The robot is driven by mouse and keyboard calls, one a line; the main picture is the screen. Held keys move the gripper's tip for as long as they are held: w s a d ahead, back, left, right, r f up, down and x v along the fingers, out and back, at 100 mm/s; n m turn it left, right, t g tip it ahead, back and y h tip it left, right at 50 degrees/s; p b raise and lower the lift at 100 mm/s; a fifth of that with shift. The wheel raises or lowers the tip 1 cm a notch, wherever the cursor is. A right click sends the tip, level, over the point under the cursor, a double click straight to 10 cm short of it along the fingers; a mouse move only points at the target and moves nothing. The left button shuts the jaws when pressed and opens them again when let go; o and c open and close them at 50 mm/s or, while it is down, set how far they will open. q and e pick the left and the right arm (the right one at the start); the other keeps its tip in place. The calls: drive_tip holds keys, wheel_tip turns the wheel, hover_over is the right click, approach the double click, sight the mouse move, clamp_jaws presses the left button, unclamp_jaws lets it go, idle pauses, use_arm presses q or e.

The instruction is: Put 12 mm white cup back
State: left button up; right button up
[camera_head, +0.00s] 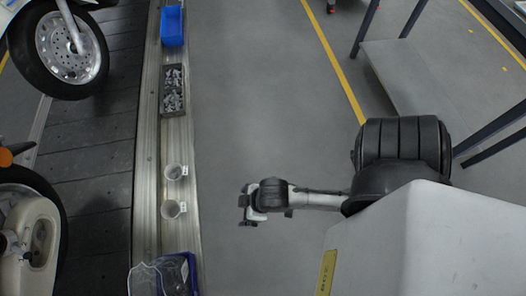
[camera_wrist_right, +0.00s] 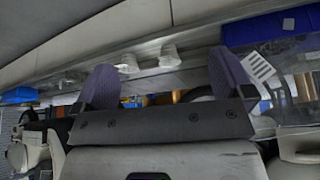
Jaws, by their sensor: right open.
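Two whitish see-through cups with small white labels stand on the metal rail beside the conveyor: one farther cup (camera_head: 176,171) and one nearer cup (camera_head: 172,208). The label print is too small to read, so I cannot tell which is the 12 mm cup. In the right wrist view two white cups, one on the left (camera_wrist_right: 128,63) and one on the right (camera_wrist_right: 169,57), show beyond and between my fingers. My right gripper (camera_head: 243,206) is open and empty, to the right of the nearer cup and apart from it. Its fingers (camera_wrist_right: 165,82) stand wide apart. My left gripper is not in view.
A dark tray (camera_head: 162,91) of small metal parts and a blue bin (camera_head: 172,27) lie farther along the rail (camera_head: 148,150). A blue container (camera_head: 190,262) and a clear curved piece (camera_head: 145,278) are at the near end. Scooters stand left; the floor (camera_head: 260,110) right of the rail is clear.

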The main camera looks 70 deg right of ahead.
drive_tip(key=shift+m+g+h, duration=0.5)
drive_tip(key=shift+g+h, duration=0.1)
drive_tip(key=shift+g, duration=0.2)
drive_tip(key=s, duration=0.1)
drive_tip(key=s+d+r, duration=0.1)
drive_tip(key=s, duration=0.1)
drive_tip(key=s+d+r, duration=0.1)
drive_tip(key=shift+s+r, duration=0.2)
drive_tip(key=shift+s, duration=0.1)
